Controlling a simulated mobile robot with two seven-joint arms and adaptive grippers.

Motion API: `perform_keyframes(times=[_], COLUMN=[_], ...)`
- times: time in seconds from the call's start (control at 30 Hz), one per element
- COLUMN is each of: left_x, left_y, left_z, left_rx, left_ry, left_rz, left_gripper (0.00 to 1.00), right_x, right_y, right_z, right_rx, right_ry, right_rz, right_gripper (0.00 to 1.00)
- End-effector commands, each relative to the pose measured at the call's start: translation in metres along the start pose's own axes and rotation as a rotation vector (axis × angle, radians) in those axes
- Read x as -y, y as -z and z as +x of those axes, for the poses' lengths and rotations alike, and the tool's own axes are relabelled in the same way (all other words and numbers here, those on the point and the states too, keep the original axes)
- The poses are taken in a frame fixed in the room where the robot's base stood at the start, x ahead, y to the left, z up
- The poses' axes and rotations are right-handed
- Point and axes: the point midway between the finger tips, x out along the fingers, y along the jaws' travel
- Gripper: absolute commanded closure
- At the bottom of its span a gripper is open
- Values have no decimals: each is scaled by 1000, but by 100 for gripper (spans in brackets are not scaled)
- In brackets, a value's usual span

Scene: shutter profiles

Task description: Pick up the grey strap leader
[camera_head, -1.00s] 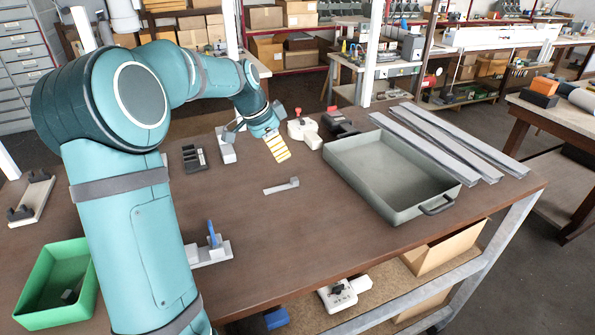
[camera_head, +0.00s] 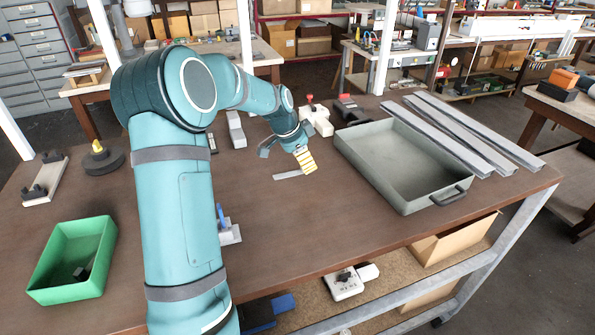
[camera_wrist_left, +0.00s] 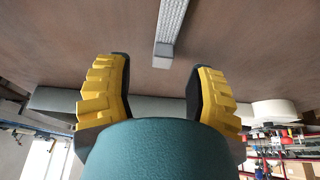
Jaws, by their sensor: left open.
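The grey strap leader (camera_head: 287,175) is a thin flat grey strip lying on the brown table (camera_head: 300,225). My left gripper (camera_head: 287,158) is above it and hides the strip's thicker right end in the head view. In the left wrist view the strap leader (camera_wrist_left: 172,18) is a ribbed grey strip ending in a smoother block. It runs out of the top edge, beyond and between the yellow-padded fingers of the left gripper (camera_wrist_left: 155,90). These fingers stand wide apart with nothing between them. My right gripper is not in view.
A grey-green tray (camera_head: 345,165) stands right of the gripper, with several long metal profiles (camera_head: 465,135) behind it. A white device with a red knob (camera_head: 318,122) is just behind the gripper. A green bin (camera_head: 45,262) stands front left. The table's front middle is clear.

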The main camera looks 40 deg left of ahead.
Motion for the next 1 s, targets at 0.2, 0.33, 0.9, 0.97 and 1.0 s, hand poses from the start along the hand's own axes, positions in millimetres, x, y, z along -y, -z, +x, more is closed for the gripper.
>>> perform_keyframes(times=[0.2,0.33,0.9,0.97,1.0], left_x=[1,1,1,1,1], left_y=[0,0,0,0,1], left_z=[24,26,26,26,25], left_rx=[0,0,0,0,0], left_ry=[-1,0,1,1,1], left_rz=[0,0,0,0,0], left_gripper=[45,45,99,99,99], right_x=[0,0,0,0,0], right_y=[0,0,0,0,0], right_z=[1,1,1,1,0], right_rx=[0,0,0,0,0], right_ry=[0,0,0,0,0], right_rz=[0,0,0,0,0], right_gripper=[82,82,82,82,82])
